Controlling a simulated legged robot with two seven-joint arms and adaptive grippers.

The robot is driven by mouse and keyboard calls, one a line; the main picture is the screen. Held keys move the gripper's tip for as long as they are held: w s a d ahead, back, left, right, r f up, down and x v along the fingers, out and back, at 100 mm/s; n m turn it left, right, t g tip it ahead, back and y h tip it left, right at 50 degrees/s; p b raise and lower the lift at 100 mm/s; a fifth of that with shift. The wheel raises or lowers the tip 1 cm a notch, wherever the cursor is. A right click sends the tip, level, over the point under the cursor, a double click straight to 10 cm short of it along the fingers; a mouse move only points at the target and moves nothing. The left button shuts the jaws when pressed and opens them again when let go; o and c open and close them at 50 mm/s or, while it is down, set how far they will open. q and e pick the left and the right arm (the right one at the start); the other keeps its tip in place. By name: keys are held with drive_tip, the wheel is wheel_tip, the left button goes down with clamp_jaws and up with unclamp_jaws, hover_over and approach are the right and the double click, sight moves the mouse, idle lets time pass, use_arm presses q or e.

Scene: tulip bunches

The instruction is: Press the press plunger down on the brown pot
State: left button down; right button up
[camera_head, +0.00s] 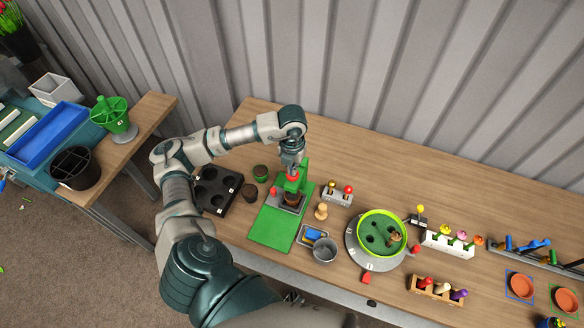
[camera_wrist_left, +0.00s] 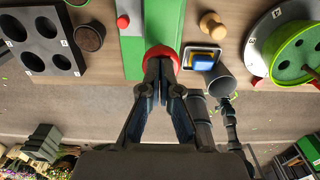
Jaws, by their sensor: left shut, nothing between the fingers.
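The green press (camera_head: 303,180) stands on the wooden table at the far end of a green mat (camera_head: 272,228). The brown pot (camera_head: 291,198) sits in the press, below its red plunger knob (camera_head: 293,178). My left gripper (camera_head: 292,168) comes down from above with its fingers shut and empty, at the red knob. In the left wrist view the shut fingertips (camera_wrist_left: 158,68) overlap the red knob (camera_wrist_left: 160,51); they look to be touching it, but the exact contact is hidden. The pot is hidden in that view. My right gripper does not show.
A black tray with holes (camera_head: 216,189), a small brown pot (camera_head: 249,192) and a green pot (camera_head: 260,172) stand left of the press. A wooden peg (camera_head: 321,211), a metal cup (camera_head: 325,249) and a round green turntable tray (camera_head: 381,256) stand right.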

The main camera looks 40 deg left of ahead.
use_arm(q)
drive_tip(key=shift+s+d+f, duration=0.15)
drive_tip(key=shift+f, duration=0.1)
drive_tip(key=shift+r, duration=0.1)
drive_tip(key=shift+r+p, duration=0.25)
drive_tip(key=shift+p, duration=0.05)
drive_tip(key=shift+r+p, duration=2.3)
drive_tip(key=shift+r, duration=1.3)
drive_tip(key=shift+w, duration=0.2)
drive_tip(key=shift+f, duration=0.1)
